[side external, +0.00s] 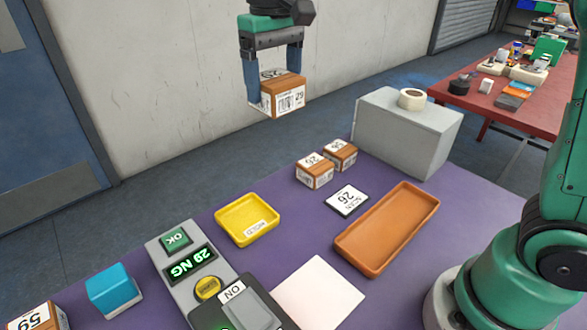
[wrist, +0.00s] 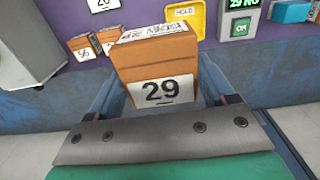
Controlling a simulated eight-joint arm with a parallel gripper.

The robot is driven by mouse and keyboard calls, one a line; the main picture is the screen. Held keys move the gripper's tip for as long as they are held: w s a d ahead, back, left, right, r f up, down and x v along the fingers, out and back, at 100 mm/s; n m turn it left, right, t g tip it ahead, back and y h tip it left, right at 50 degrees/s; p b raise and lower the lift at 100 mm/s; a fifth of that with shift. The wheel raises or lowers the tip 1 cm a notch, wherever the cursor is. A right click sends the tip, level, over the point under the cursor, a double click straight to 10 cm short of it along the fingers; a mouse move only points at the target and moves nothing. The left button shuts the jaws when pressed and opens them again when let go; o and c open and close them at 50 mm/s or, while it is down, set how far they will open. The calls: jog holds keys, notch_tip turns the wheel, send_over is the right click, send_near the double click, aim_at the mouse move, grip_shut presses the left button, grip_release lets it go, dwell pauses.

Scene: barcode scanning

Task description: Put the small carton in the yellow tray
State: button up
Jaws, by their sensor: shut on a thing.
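My gripper (side external: 276,88) is shut on a small brown carton (side external: 290,97) with white labels reading 29. It holds the carton high in the air, beyond the table's far edge in the side view. In the wrist view the carton (wrist: 157,70) sits between the two fingers, its 29 label facing the camera. The yellow tray (side external: 230,233), labelled HOLD, lies empty on the purple table, below the carton in the side view. Part of the tray also shows in the wrist view (wrist: 184,28), behind the carton's top right.
Two small cartons (side external: 314,171) stand near a grey block (side external: 405,135) bearing a tape roll. A blue box (side external: 113,290) and carton 59 (side external: 38,318) stand left.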

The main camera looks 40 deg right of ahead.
jog(key=w+a+f, duration=0.2)
jog(key=w+a, duration=0.1)
jog(key=a, duration=0.3)
notch_tip(320, 180, down, 20)
jog(key=shift+s+d+r, duration=0.1)
jog(key=shift+s+r, duration=0.05)
jog(key=shift+r, duration=0.05)
jog(key=shift+f, duration=0.15)
jog(key=o, duration=1.3)
